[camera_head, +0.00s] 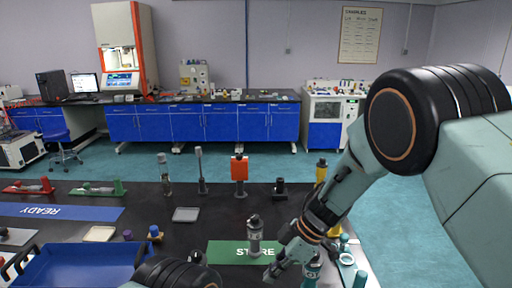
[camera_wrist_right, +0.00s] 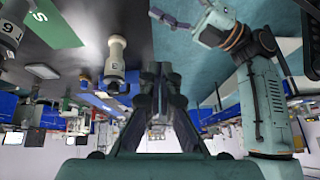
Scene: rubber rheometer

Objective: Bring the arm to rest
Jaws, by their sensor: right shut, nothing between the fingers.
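My right arm comes in from the right of the head view and reaches down to the front of the dark table. My right gripper (camera_head: 272,272) is shut and empty, at the front edge of the green STORE mat (camera_head: 222,250). In the right wrist view its dark fingers (camera_wrist_right: 166,75) are close together with nothing held. A grey cylinder (camera_head: 254,236) with a dark top stands upright on the mat, just behind and left of the gripper. A black joint of my left arm shows at the bottom; I cannot make out the left gripper.
A blue tray (camera_head: 85,268) lies front left. An orange-topped stand (camera_head: 239,172), a grey post (camera_head: 201,172) and a small black holder (camera_head: 280,188) stand behind the mat. Teal-topped items crowd the table's right edge near my forearm. A flat grey dish (camera_head: 186,214) lies mid-table.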

